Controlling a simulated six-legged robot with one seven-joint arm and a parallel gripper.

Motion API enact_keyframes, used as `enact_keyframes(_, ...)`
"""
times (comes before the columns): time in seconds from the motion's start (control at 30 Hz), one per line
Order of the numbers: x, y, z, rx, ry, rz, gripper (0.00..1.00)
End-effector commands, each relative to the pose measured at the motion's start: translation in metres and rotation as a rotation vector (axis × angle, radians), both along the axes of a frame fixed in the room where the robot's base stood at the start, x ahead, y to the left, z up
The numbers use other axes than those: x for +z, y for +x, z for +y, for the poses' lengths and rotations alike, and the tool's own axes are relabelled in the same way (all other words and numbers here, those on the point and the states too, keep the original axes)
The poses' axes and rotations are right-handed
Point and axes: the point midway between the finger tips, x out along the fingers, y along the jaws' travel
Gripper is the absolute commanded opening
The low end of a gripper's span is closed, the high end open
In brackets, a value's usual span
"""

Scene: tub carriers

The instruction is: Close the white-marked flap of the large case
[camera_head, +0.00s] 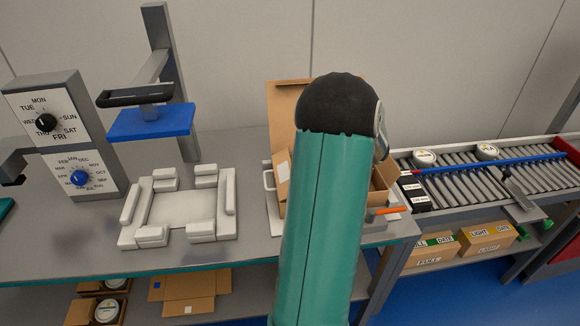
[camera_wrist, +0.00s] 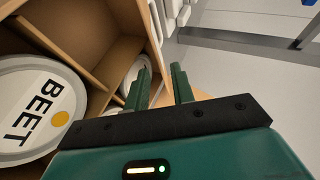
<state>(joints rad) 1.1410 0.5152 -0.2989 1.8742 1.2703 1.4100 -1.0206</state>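The large case (camera_head: 288,105) is an open cardboard box on the bench, mostly hidden behind my teal arm in the head view. Its back flap stands up. A white mark (camera_head: 284,168) shows on a flap at its left side. In the wrist view, the case's inside (camera_wrist: 112,62) has cardboard dividers and tubs; one white tub (camera_wrist: 35,105) reads BEET. My gripper (camera_wrist: 160,85) is at the case's edge, its two green fingers apart. A tan cardboard strip shows behind and between them; I cannot tell whether they touch it. The head view hides the gripper.
A white fixture (camera_head: 182,210) and a press with a blue plate (camera_head: 150,121) stand left of the case. Dial panels (camera_head: 55,125) stand farther left. A roller conveyor (camera_head: 480,170) with tubs lies right. An open carton (camera_head: 190,290) sits on the lower shelf.

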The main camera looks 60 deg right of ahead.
Motion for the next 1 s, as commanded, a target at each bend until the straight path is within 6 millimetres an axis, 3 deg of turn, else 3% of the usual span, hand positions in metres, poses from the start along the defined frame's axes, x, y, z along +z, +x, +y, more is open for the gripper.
enact_keyframes(0.2, 0.022, -0.042, -0.013, -0.003, -0.001, 0.000, 0.25)
enact_keyframes(0.4, 0.034, -0.064, -0.019, -0.001, -0.002, 0.000, 0.25)
enact_keyframes(0.8, 0.036, -0.068, -0.019, 0.001, 0.000, 0.000, 0.25)
enact_keyframes(1.0, 0.037, -0.057, -0.013, 0.022, 0.000, 0.000, 0.25)
